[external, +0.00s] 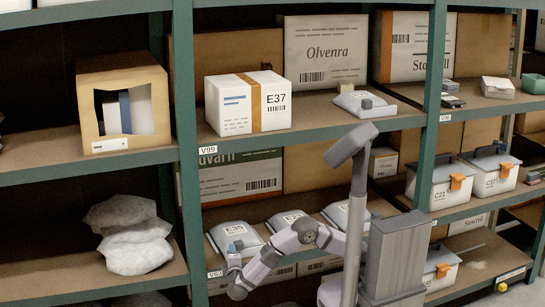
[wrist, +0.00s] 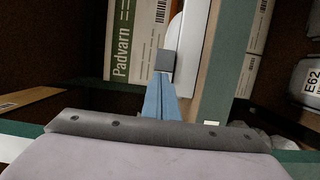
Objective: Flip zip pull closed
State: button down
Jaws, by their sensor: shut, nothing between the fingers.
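A white pouch labelled E35 (external: 225,232) lies on the lower middle shelf, with a small grey-blue block, the likely zip pull (external: 236,229), on its top. My gripper (external: 236,247) is at the pouch's front edge in the external view. In the wrist view my gripper (wrist: 164,78) shows as blue fingers, shut together and empty. The grey pull (wrist: 166,61) sits right at the fingertips, against the edge of the white pouch (wrist: 177,32). I cannot tell whether they touch. Most of the pouch is out of the wrist view.
More white pouches, E36 (external: 287,218) and one beside it (external: 346,211), lie to the right on the same shelf. A green rack post (external: 188,200) stands close left of my gripper. A Padvarn carton (wrist: 122,40) stands behind the pouch.

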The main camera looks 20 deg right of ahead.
aim_at(242, 246)
jog(key=d, duration=0.8)
jog(key=shift+d, duration=0.2)
jog(key=shift+a, duration=0.15)
jog(key=shift+a, duration=0.5)
jog(key=a, duration=0.3)
jog(key=shift+s+b, duration=0.2)
jog(key=shift+b, duration=0.15)
jog(key=v, duration=0.9)
jog(key=shift+s+p, duration=0.3)
jog(key=shift+s, duration=0.05)
